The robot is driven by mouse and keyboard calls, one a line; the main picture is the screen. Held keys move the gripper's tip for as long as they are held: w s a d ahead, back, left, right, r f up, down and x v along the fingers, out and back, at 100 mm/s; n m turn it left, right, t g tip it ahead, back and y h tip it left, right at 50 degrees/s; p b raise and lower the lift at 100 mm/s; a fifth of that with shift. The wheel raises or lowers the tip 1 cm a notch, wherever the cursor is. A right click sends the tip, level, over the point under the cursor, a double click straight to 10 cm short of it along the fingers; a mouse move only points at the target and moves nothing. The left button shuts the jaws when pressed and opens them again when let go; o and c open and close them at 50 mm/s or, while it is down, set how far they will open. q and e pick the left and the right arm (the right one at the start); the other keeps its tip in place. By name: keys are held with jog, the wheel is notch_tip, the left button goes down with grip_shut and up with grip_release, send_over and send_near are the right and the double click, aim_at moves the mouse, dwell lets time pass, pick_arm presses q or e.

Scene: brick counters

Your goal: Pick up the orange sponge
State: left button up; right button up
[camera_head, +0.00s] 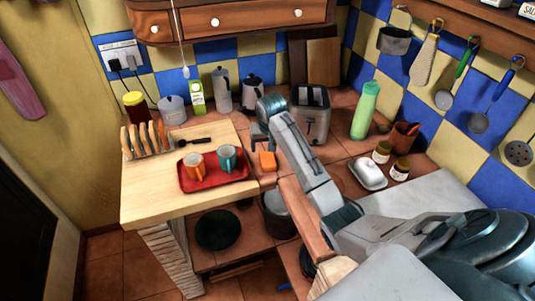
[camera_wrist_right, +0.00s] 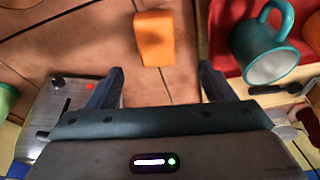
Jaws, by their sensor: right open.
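The orange sponge (camera_head: 268,161) lies on the brown tiled counter, just right of the red tray in the head view. In the right wrist view the sponge (camera_wrist_right: 154,39) is a plain orange block, ahead of the fingertips and between their lines. My right gripper (camera_head: 262,136) is above the counter near the sponge. In the right wrist view the right gripper (camera_wrist_right: 160,80) has its two fingers wide apart with nothing between them. The sponge is apart from both fingers. My left gripper is not in view.
A red tray (camera_head: 211,184) holds an orange mug (camera_head: 193,166) and a teal mug (camera_head: 228,157), close left of the sponge. A toaster (camera_head: 311,116) stands right of the gripper. A toast rack (camera_head: 147,143) sits farther left.

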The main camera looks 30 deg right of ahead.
aim_at(268, 159)
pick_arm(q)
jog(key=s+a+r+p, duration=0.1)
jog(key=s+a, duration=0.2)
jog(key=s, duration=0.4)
pick_arm(e)
jog(key=f, duration=0.3)
jog(key=shift+a+f, duration=0.1)
jog(key=shift+a, duration=0.1)
jog(key=p+x, duration=0.1)
jog(key=x, duration=0.1)
jog(key=d+p+x, duration=0.1)
jog(key=x, duration=0.1)
jog(key=shift+f, duration=0.35)
jog(key=shift+w+f, duration=0.2)
jog(key=shift+f, duration=0.3)
jog(key=shift+d, duration=0.1)
jog(key=c, duration=1)
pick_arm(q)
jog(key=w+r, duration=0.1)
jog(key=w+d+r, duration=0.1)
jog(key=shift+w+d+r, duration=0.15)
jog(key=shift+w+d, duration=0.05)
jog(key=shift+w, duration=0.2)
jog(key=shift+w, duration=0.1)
